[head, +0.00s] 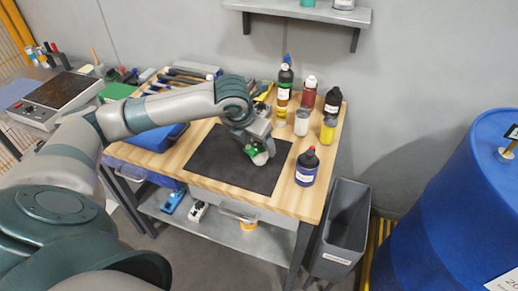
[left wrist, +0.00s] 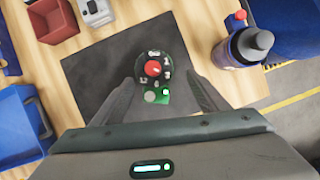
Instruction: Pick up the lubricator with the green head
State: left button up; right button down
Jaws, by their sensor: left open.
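The lubricator (left wrist: 153,70) has a dark round dial face with a red centre and white marks, and a green part beside it. It is over the black mat (left wrist: 92,72), between the fingers of my left gripper (left wrist: 161,86) in the left wrist view. The fingers are spread apart, and I cannot tell whether either touches it. In the head view a green and whitish part of the lubricator (head: 257,154) shows under the left gripper (head: 255,148), which hides the rest. My right gripper is not in view.
A dark blue bottle (head: 306,168) stands right of the mat; several bottles, including a yellow one (head: 328,129), stand behind it. A blue bin (head: 157,139) is at the left. A grey bin (head: 346,222) and blue barrel (head: 450,210) stand right of the table.

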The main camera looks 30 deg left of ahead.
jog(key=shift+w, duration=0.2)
pick_arm(q)
jog(key=shift+f, duration=0.1)
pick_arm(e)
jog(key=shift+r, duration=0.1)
pick_arm(q)
jog(key=shift+w+f, duration=0.1)
jog(key=shift+f, duration=0.1)
jog(key=x, duration=0.1)
jog(key=p+x, duration=0.1)
jog(key=x, duration=0.2)
jog(key=shift+w+a+p, duration=0.1)
jog(key=shift+a+p, duration=0.25)
jog(key=shift+w+f, duration=0.15)
jog(key=shift+f, duration=0.05)
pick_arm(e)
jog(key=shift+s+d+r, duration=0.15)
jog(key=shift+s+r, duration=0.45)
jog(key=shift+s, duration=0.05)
pick_arm(q)
jog(key=shift+c, duration=0.4)
jog(key=c, duration=1.3)
